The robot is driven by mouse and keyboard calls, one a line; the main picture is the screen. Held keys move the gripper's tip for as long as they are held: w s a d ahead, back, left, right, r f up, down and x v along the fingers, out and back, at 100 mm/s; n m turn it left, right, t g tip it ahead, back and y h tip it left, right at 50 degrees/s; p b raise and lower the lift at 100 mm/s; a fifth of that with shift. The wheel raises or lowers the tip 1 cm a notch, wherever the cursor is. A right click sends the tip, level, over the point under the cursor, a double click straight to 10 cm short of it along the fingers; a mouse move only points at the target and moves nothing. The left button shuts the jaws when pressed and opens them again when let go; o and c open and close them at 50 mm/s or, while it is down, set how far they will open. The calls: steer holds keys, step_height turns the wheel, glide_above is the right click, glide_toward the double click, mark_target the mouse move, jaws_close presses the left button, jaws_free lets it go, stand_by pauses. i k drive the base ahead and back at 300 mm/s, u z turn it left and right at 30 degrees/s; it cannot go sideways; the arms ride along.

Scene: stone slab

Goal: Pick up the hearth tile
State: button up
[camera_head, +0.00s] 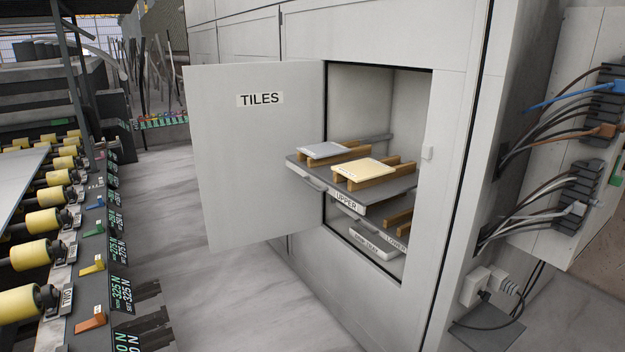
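Two flat tiles lie on wooden supports on a pulled-out grey shelf (372,209) marked UPPER, in an open cabinet. The left one is a pale grey tile (325,150). The right one is a cream-yellow tile (364,171) with small marks on its near edge, too small to read. I cannot tell which of them is the hearth tile. My gripper is not in view.
The cabinet door (250,175), labelled TILES, stands open to the left. A light box (375,243) with an unclear label sits low in the cabinet. A roller line (45,222) runs along the left. Cables (540,130) hang at right. The floor (170,230) between is clear.

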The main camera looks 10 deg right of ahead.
mark_target(361, 170)
steer(key=u, duration=0.05)
steer(key=i, duration=0.9)
steer(key=z, duration=0.05)
